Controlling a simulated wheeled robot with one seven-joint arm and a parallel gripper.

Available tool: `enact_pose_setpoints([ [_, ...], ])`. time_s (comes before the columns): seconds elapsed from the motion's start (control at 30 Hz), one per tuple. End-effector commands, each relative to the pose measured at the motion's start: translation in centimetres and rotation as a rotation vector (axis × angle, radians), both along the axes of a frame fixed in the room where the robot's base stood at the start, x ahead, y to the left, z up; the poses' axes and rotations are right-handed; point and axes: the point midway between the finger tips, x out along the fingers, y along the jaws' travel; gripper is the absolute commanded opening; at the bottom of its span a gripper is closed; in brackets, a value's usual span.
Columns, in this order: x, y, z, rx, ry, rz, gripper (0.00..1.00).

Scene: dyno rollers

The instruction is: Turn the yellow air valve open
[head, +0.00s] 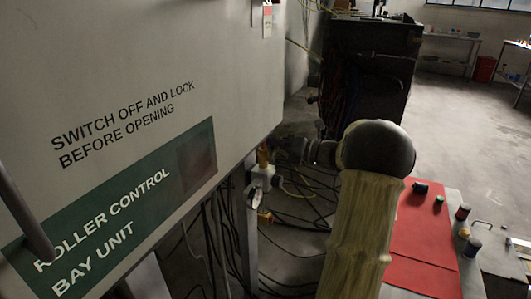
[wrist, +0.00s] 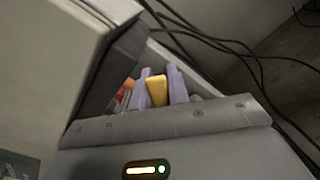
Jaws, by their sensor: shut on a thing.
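The yellow air valve's handle (wrist: 157,91) shows in the wrist view between the two pale purple fingers of my gripper (wrist: 159,84). The fingers are shut on it, one on each side. My arm reaches left to this spot. The fingers are too small and dark there to make out. How far the handle is turned cannot be told.
The roller control cabinet (head: 170,90) fills the left of the head view, close beside my gripper. Dark cables (head: 225,235) hang below it. A second yellow-red part (head: 265,217) sits lower down. A red-topped bench (head: 425,235) stands at right. Open floor (head: 450,120) lies behind.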

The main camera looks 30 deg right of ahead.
Motion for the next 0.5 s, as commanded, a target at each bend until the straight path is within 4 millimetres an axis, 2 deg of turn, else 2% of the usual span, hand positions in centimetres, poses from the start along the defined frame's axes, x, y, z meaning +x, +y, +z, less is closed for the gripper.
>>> enact_pose_setpoints([
  [0.5,-0.19,-0.42,0.64,-0.036,-0.03,-0.012,0.0],
])
